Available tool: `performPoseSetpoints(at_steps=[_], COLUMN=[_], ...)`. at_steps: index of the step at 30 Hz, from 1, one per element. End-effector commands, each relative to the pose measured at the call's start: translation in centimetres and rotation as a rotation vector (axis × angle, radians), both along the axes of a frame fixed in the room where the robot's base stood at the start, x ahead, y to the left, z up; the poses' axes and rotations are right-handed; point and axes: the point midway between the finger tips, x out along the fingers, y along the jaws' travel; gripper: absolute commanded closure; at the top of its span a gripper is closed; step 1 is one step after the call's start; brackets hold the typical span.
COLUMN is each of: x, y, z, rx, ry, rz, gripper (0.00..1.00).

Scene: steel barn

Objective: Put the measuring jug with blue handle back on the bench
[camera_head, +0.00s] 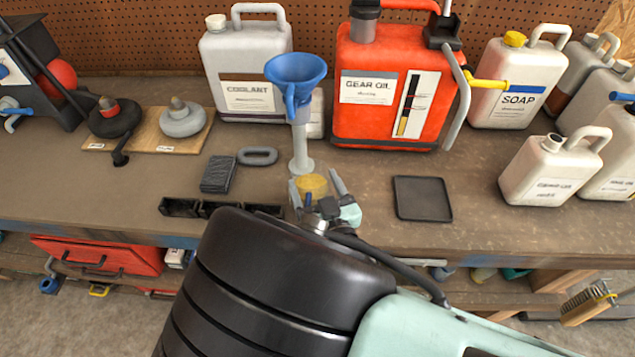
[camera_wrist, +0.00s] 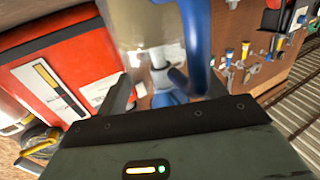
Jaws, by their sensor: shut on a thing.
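My gripper (camera_head: 316,186) is shut on the measuring jug, over the front part of the bench (camera_head: 360,225). In the wrist view the jug's pale, see-through body (camera_wrist: 140,22) and its blue handle (camera_wrist: 196,45) show close up at the fingers. In the head view a small amber part (camera_head: 312,183) shows between the fingers; my arm hides much of the rest. I cannot tell whether the jug touches the bench top.
A blue funnel (camera_head: 296,70) on a grey stand is just behind my gripper. The coolant can (camera_head: 245,60) and red gear oil can (camera_head: 385,70) stand behind. A black tray (camera_head: 422,198) lies right, black bins (camera_head: 180,207) left. Bare bench lies between the tray and my gripper.

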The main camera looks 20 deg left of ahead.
Motion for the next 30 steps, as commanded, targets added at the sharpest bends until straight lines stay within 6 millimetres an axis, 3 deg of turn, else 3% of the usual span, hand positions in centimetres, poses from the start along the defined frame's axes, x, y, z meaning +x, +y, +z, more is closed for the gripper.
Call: performPoseSetpoints(at_steps=[8, 9, 11, 23, 30], x=[0.0, 0.0, 0.0, -0.2, -3.7], y=[0.0, 0.0, 0.0, -0.1, -2.7], z=[-0.1, -0.2, -0.1, 0.3, 0.2], rx=[0.002, 0.001, 0.001, -0.001, -0.003], ry=[-0.001, 0.0, 0.0, 0.001, 0.002], rz=[-0.001, 0.0, 0.0, 0.0, 0.0], gripper=[0.82, 0.28, 0.11, 0.09, 0.09])
